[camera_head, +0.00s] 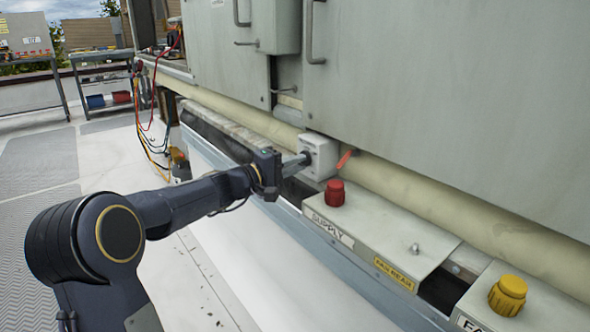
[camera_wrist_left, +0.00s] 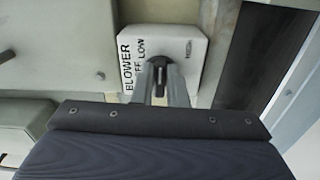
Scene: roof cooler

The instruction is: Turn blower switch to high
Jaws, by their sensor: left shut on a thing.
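The blower switch box (camera_head: 320,155) is a small white box on the ledge against the grey cabinet. In the left wrist view the box (camera_wrist_left: 198,48) carries black lettering, of which "BLOWER", "FF" and "LOW" can be read. My left gripper (camera_head: 303,158) reaches the front of the box, with its fingers shut on the dark switch knob (camera_head: 307,157). In the left wrist view the fingers (camera_wrist_left: 161,75) close around the knob (camera_wrist_left: 158,88) and cover part of the lettering. The knob's exact setting is hard to tell. My right gripper is not in view.
A red knob (camera_head: 335,193) on the SUPPLY panel (camera_head: 385,225) and an orange-red lever (camera_head: 345,159) sit close right of the box. A yellow knob (camera_head: 508,295) is at lower right. Coloured hoses (camera_head: 150,120) hang at left. A beige pipe (camera_head: 430,205) runs behind.

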